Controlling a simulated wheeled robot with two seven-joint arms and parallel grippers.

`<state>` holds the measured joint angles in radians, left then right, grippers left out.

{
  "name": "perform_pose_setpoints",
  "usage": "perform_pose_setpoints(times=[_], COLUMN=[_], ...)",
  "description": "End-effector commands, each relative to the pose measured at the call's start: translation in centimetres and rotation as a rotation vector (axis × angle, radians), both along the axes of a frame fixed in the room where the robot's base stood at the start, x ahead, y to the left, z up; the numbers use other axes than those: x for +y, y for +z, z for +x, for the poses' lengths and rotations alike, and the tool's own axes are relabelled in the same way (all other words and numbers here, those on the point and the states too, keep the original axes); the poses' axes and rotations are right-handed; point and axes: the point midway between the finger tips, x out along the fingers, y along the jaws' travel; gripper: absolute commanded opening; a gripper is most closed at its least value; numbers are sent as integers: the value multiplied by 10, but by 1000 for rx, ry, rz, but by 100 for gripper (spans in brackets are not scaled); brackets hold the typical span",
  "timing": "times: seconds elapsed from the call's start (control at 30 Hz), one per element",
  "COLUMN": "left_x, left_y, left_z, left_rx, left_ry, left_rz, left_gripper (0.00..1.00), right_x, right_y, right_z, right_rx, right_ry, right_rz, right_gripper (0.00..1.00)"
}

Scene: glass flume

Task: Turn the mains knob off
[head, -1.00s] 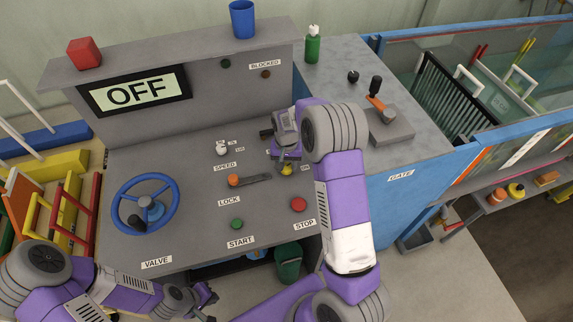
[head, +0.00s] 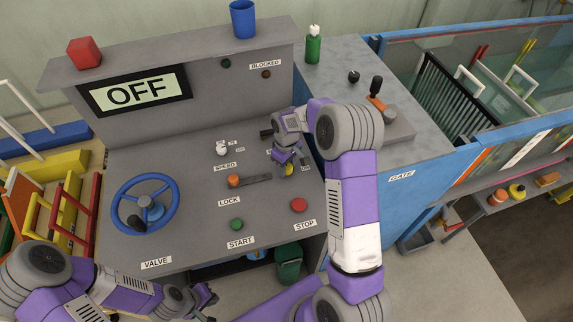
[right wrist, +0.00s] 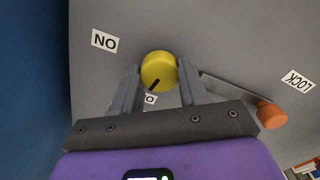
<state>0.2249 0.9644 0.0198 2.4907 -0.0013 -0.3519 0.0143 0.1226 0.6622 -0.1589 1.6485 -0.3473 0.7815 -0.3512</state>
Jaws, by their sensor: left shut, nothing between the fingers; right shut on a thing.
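The yellow mains knob (right wrist: 158,68) sits on the grey console, between the fingers of my right gripper (right wrist: 159,76). My right gripper is shut on it. In the head view the knob (head: 295,179) is partly covered by my right gripper (head: 290,168). My left gripper (head: 211,300) is shut and empty, low in front of the console. The display (head: 134,93) reads OFF.
On the console are a blue valve wheel (head: 146,204), an orange lock lever (head: 234,180), a white speed knob (head: 221,148), a green start button (head: 236,224) and a red stop button (head: 299,205). The gate lever (head: 376,88) stands to the right.

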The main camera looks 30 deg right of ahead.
Motion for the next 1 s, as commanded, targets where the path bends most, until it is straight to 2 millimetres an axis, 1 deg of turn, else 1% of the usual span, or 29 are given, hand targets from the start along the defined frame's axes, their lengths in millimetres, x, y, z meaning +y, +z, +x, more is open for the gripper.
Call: perform_pose_setpoints(times=[0.2,0.4,0.97,1.0], left_x=[0,0,0,0], left_y=[1,1,1,1], left_z=[0,0,0,0], left_rx=[0,0,0,0], left_ry=[0,0,0,0], left_rz=[0,0,0,0], left_gripper=[0,0,0,0], right_x=[0,0,0,0], right_y=[1,1,1,1], right_z=[1,1,1,1], right_rx=[-3,-3,-3,-3], right_ry=[126,191,219,219], right_rz=[-1,-1,-1,-1], right_gripper=[13,13,13,48])
